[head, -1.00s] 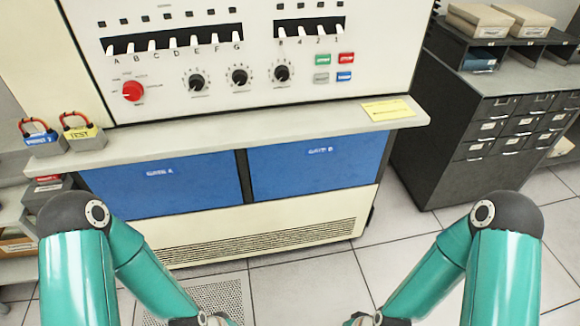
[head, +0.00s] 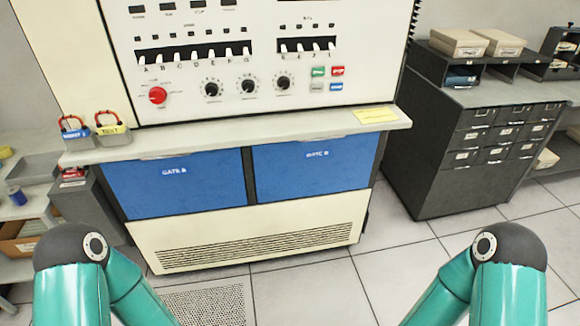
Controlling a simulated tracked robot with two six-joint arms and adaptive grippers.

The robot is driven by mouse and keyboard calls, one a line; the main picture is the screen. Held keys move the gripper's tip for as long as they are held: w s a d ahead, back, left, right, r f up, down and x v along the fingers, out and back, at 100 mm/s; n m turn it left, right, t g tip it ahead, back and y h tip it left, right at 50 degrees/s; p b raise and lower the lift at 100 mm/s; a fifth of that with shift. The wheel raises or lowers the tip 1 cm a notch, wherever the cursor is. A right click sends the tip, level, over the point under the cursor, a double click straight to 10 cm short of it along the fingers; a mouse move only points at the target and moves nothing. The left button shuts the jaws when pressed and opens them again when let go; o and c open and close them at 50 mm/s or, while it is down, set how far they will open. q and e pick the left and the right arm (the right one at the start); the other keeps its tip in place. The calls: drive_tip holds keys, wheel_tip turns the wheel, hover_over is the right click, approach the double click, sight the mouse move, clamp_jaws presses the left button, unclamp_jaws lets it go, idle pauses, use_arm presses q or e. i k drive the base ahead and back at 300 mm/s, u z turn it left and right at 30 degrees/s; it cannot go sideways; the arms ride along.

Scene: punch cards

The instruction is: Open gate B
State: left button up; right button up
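Gate B (head: 312,173) is the right one of two blue panels below the console's shelf. It appears closed, and its small white label is blurred. The left blue panel (head: 172,188) looks like gate A and also appears closed. A dark post (head: 249,174) separates the two. Parts of both my arms show at the bottom left and bottom right, apart from the panels. Both grippers are below the frame, so their state is hidden.
A dark drawer cabinet (head: 430,170) stands right. Tiled floor (head: 310,290) is clear in front.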

sight(321, 166)
drive_tip(key=z, duration=0.3)
drive_tip(key=i, duration=0.95)
drive_tip(key=z, duration=0.15)
